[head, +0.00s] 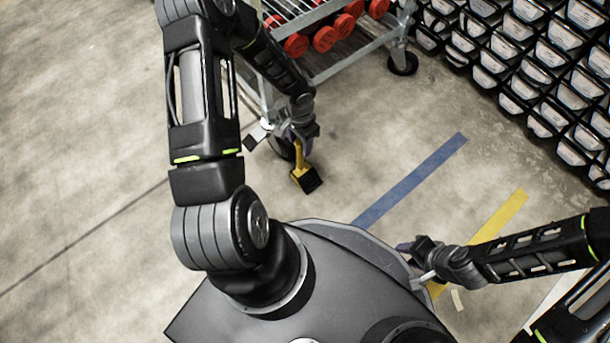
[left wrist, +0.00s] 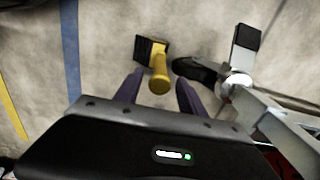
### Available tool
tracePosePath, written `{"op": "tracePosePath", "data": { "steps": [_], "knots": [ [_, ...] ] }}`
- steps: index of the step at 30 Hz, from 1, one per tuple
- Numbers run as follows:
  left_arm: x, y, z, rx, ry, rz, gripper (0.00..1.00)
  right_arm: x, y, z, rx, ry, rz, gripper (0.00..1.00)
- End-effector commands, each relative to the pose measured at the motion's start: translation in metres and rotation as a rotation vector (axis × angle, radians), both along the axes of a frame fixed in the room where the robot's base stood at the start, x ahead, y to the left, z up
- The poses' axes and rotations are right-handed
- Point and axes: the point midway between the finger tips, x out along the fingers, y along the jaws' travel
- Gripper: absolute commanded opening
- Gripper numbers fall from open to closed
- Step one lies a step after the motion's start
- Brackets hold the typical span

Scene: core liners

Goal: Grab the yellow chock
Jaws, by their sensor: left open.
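The yellow chock (head: 299,174) has a yellow handle and a black block end, and lies on the concrete floor by a cart wheel. In the left wrist view the chock's yellow handle (left wrist: 160,75) points toward the camera, with its black ribbed part behind it. My left gripper (head: 307,143) is open above the chock. Its two purple fingers (left wrist: 157,92) stand on either side of the handle in the left wrist view, with gaps showing between them and the handle. My right gripper (head: 412,250) is low at the right, beside my base; its finger opening is unclear.
A metal cart (head: 350,48) with red-capped cylinders stands just beyond the chock. Its caster (head: 403,62) and a brake pedal (left wrist: 247,38) are close by. Stacked black bins (head: 530,70) line the right. Blue (head: 412,180) and yellow (head: 497,217) floor stripes cross open floor.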

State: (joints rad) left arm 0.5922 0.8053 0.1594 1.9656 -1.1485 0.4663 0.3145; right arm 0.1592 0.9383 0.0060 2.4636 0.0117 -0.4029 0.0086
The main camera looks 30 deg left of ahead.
Motion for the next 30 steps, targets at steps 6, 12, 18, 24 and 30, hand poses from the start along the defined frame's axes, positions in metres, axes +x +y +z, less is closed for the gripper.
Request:
{"op": "tracePosePath", "data": {
  "steps": [6,12,18,24,30],
  "knots": [
    [-0.001,0.000,-0.032,-0.001,0.001,0.002,0.47,0.003,-0.001,-0.017,0.002,-0.003,-0.003,0.36],
    [-0.001,0.000,-0.032,0.000,0.001,0.000,0.47,0.003,-0.001,-0.016,0.003,-0.003,-0.003,0.36],
    [-0.001,0.000,-0.032,0.000,0.001,0.001,0.47,0.003,-0.001,-0.016,0.003,-0.003,-0.003,0.36],
    [-0.001,0.000,-0.032,0.000,0.001,0.001,0.47,0.003,-0.001,-0.016,0.003,-0.003,-0.003,0.36],
    [-0.001,0.000,-0.032,0.000,0.001,0.001,0.34,0.003,-0.001,-0.016,0.003,-0.002,-0.002,0.36]
  ]
}}
